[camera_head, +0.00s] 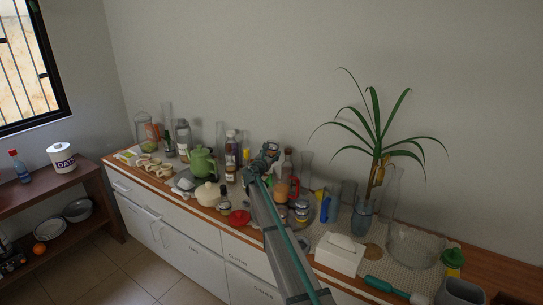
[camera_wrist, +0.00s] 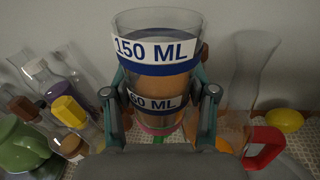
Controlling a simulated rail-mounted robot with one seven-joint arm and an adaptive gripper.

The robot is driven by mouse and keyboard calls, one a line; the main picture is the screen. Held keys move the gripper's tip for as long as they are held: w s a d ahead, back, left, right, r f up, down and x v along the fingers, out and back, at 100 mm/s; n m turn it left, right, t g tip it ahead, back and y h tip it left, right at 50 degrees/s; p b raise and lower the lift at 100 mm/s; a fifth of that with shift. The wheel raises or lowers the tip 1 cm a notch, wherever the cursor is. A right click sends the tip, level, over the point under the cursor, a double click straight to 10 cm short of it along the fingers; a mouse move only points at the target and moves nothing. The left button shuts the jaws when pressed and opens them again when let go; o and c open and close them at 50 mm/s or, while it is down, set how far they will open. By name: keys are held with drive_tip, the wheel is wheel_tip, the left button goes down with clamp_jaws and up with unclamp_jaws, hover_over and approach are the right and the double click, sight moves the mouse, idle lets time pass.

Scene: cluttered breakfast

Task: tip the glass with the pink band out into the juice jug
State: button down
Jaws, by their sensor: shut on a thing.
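My gripper (camera_wrist: 160,92) is shut on a clear glass (camera_wrist: 156,22) that stands between its fingers in the wrist view. In the head view my gripper (camera_head: 264,162) is above the middle of the cluttered counter and largely hides the glass. The red handle (camera_head: 294,188) shows just right of my arm.
In the head view, a tissue box (camera_head: 340,253) and a potted plant (camera_head: 364,213) stand right.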

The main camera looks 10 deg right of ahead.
drive_tip(key=shift+a+f+m+b, duration=0.15)
drive_tip(key=shift+f+m+b, duration=0.15)
drive_tip(key=shift+f+b, duration=0.4)
drive_tip(key=shift+w+r+b, duration=0.1)
drive_tip(key=shift+r+b, duration=0.05)
drive_tip(key=shift+b, duration=0.2)
drive_tip(key=shift+w+a+r+m+b, duration=0.15)
drive_tip(key=shift+a+m+b, duration=0.2)
drive_tip(key=shift+m+b, duration=1.05)
drive_tip(key=shift+f+b, duration=0.3)
drive_tip(key=shift+b, duration=0.55)
drive_tip(key=shift+w+a+f+m+b, duration=0.15)
drive_tip(key=shift+f+m+b, duration=0.25)
drive_tip(key=shift+b, duration=0.55)
drive_tip(key=shift+a+f+m+b, duration=0.15)
drive_tip(key=shift+f+b, duration=0.3)
drive_tip(key=shift+b, duration=0.45)
drive_tip(key=shift+w+a+f+m+b, duration=0.1)
drive_tip(key=shift+f+m+b, duration=0.2)
drive_tip(key=shift+m+b, duration=0.8)
drive_tip(key=shift+a+f+m+b, duration=0.1)
drive_tip(key=shift+f+m+b, duration=0.15)
drive_tip(key=shift+b, duration=1.55)
drive_tip(key=shift+r+m+b, duration=0.25)
drive_tip(key=shift+m+b, duration=0.75)
drive_tip(key=shift+b, duration=0.6)
drive_tip(key=shift+f, duration=0.1)
